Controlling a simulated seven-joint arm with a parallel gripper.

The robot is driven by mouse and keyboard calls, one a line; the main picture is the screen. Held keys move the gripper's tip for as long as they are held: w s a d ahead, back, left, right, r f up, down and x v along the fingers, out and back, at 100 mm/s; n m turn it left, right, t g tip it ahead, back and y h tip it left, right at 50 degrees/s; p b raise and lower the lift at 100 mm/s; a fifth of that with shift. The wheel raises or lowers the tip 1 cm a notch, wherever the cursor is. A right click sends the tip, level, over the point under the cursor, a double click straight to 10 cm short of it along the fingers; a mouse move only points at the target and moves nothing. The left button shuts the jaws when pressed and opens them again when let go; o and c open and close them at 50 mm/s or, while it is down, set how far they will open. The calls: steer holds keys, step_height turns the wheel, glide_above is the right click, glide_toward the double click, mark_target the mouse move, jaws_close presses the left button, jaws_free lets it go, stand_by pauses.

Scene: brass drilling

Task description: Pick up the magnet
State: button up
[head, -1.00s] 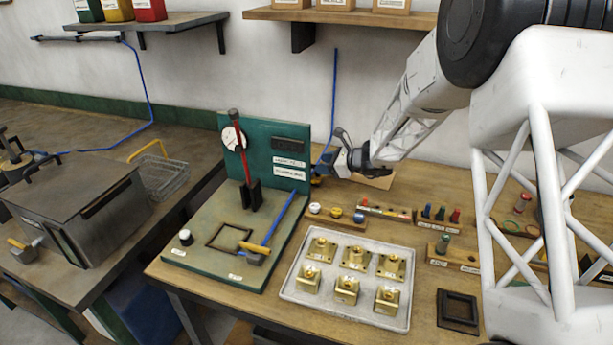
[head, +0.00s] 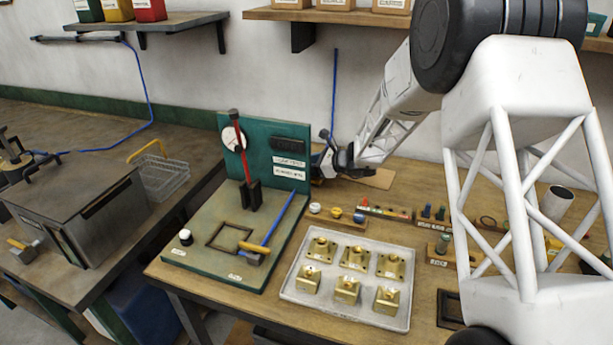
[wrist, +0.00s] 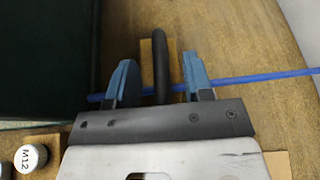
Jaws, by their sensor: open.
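My gripper (head: 324,164) is low over the bench beside the green panel. In the wrist view its two blue fingers (wrist: 158,78) are open. A dark rounded bar (wrist: 161,62) stands between them with gaps on both sides, over a narrow tan piece (wrist: 146,54). A blue hose (wrist: 258,77) crosses behind the fingers. I cannot tell for sure whether the dark bar is the magnet; no label shows on it. In the head view my gripper hides this spot.
The green fixture's upright panel (head: 262,142) is close on the left. A white M12 cap (wrist: 30,158) is at the wrist view's lower left. A tray (head: 318,298) of brass parts lies in front. A wall shelf (head: 345,17) hangs above.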

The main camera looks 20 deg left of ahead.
steer(key=shift+x, duration=0.9)
jaws_close()
